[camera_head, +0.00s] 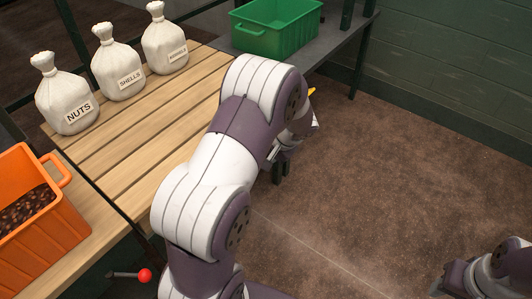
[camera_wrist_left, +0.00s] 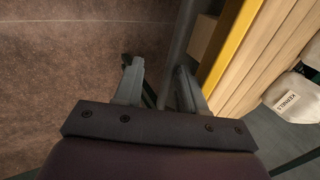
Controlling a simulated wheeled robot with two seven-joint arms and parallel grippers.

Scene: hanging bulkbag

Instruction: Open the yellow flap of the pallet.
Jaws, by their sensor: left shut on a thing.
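The yellow flap (camera_wrist_left: 236,42) shows in the left wrist view as a slanting yellow strip along the edge of wooden slats, to the right of my left gripper (camera_wrist_left: 157,80). A grey bar (camera_wrist_left: 182,35) runs down between the fingers, and the gripper is shut on it; whether it belongs to the flap I cannot tell. In the head view only dark fingertips of my left gripper (camera_head: 281,170) show, at the slatted pallet's right side. A small yellow bit (camera_head: 312,91) peeks past my arm. My right gripper (camera_head: 446,285) is partly in view at the lower right, its jaws unclear.
The wooden slatted pallet (camera_head: 152,129) carries white sacks labelled NUTS (camera_head: 69,98), SHELLS (camera_head: 119,66) and KERNELS (camera_head: 165,40). An orange crate (camera_head: 62,212) stands at left, a green crate (camera_head: 277,27) at the back. A red-knobbed lever (camera_head: 145,275) sticks out in front. The floor right is clear.

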